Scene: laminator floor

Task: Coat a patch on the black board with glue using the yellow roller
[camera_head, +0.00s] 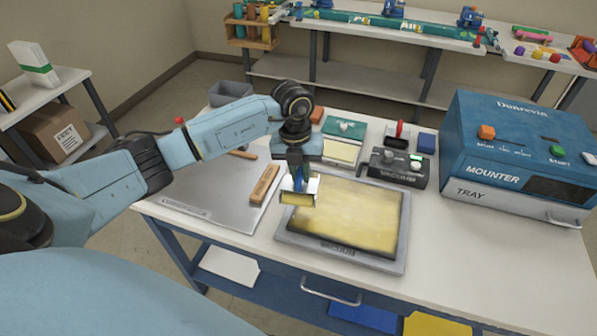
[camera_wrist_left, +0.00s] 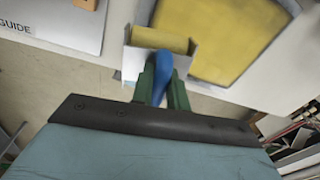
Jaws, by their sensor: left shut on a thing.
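The yellow roller (camera_head: 297,199) has a yellow cylinder in a pale metal frame and a blue handle. My left gripper (camera_head: 296,170) is shut on that handle, and the wrist view shows the roller (camera_wrist_left: 160,40) and the blue handle between the green fingers (camera_wrist_left: 161,83). The board (camera_head: 350,210) lies in a grey frame (camera_head: 340,255) on the table. Its top looks yellow over most of its area, with darker edges. The roller is at the board's left side; I cannot tell whether it touches. The board also shows in the wrist view (camera_wrist_left: 215,35). My right gripper is not in view.
A grey metal plate (camera_head: 205,192) with a wooden-coloured block (camera_head: 265,184) lies left. A dark control box (camera_head: 396,168) and a green-lidded pad (camera_head: 345,128) stand behind the board. The blue mounter machine (camera_head: 510,135) fills the right. The table between board and mounter is clear.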

